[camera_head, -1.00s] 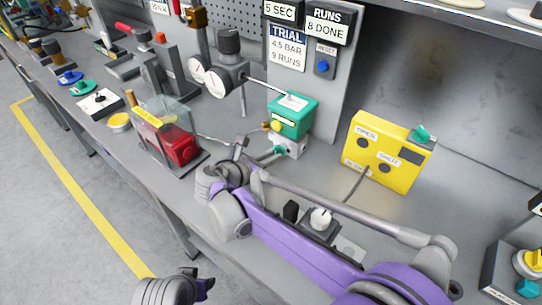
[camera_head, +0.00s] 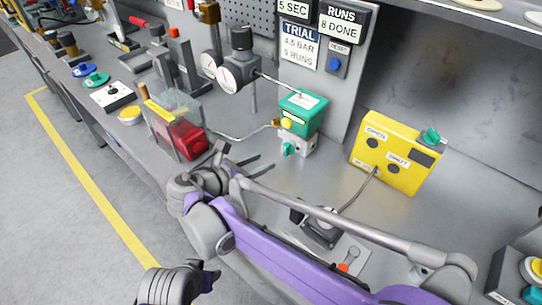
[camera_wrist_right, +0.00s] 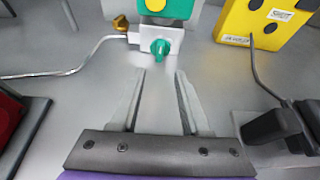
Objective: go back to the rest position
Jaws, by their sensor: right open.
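My right gripper (camera_head: 262,164) is open and empty over the bench, short of the valve and apart from it; its two fingers also show in the right wrist view (camera_wrist_right: 160,78). The green actuator (camera_head: 303,112) sits on a silver valve body (camera_head: 298,143) with a small green knob (camera_head: 288,149). In the wrist view the green knob (camera_wrist_right: 160,47) lies just beyond the fingertips. My left gripper (camera_head: 212,276) shows only in part at the bottom of the head view, over the floor side; its jaw opening is unclear.
A yellow box (camera_head: 398,150) marked OPEN and SHUT stands right of the valve, with a cable. A clear guard with a red block (camera_head: 188,140) stands to the left. A dark box (camera_head: 315,228) is partly behind my right arm. Bare bench lies around the gripper.

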